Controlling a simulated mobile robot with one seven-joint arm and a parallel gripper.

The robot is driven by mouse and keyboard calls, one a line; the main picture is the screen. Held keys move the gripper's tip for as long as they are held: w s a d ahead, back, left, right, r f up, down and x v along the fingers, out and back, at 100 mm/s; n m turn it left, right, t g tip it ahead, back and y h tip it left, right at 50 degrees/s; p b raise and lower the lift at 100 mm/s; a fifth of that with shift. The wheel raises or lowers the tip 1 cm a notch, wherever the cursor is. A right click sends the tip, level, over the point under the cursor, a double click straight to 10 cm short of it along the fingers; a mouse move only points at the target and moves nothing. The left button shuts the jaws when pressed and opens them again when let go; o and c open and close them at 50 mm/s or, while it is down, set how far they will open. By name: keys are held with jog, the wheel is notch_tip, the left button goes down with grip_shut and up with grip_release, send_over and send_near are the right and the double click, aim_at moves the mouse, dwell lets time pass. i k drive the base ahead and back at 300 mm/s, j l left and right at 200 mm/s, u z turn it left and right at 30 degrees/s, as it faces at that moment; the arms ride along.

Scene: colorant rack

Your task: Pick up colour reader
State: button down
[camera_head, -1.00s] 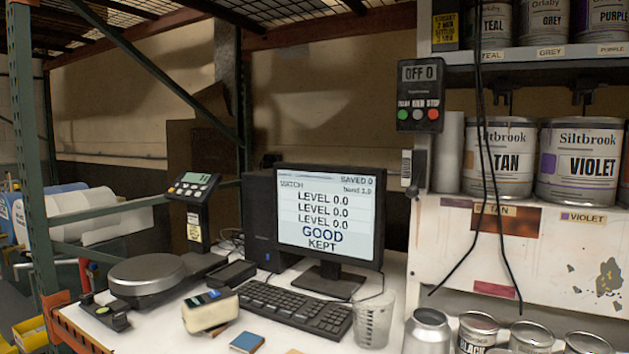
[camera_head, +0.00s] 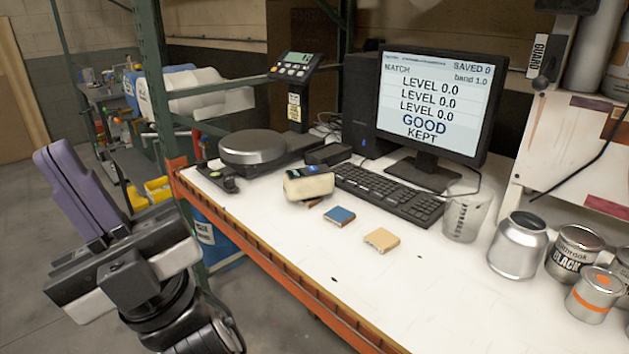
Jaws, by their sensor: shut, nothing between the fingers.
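The colour reader (camera_head: 309,186) looks like a small cream handheld device with a dark blue-topped end. It lies on the white bench (camera_head: 300,235), between the scale and the keyboard, with something small and brown partly hidden beneath or beside its front edge. My gripper (camera_head: 58,155) is at the left of the view, off the front of the bench and well apart from the reader. Its purple fingers are together and empty, pointing up and to the left.
A round-topped scale (camera_head: 252,148) stands behind the reader, and a keyboard (camera_head: 388,192) lies to its right. Blue (camera_head: 340,216) and tan (camera_head: 381,240) sample blocks lie in front. A clear beaker (camera_head: 463,214) and several cans stand right. The bench's front left is clear.

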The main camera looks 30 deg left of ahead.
aim_at(297, 183)
jog(key=i+j, duration=0.1)
jog(key=j, duration=0.4)
jog(key=i+j, duration=0.15)
jog(key=j, duration=0.4)
jog(key=i+j, duration=0.1)
jog(key=j, duration=0.4)
jog(key=i+j+z, duration=0.1)
jog(key=j, duration=0.4)
jog(key=i+j, duration=0.15)
jog(key=j, duration=0.35)
jog(key=i+j, duration=0.1)
jog(key=j, duration=0.45)
jog(key=i, duration=0.5)
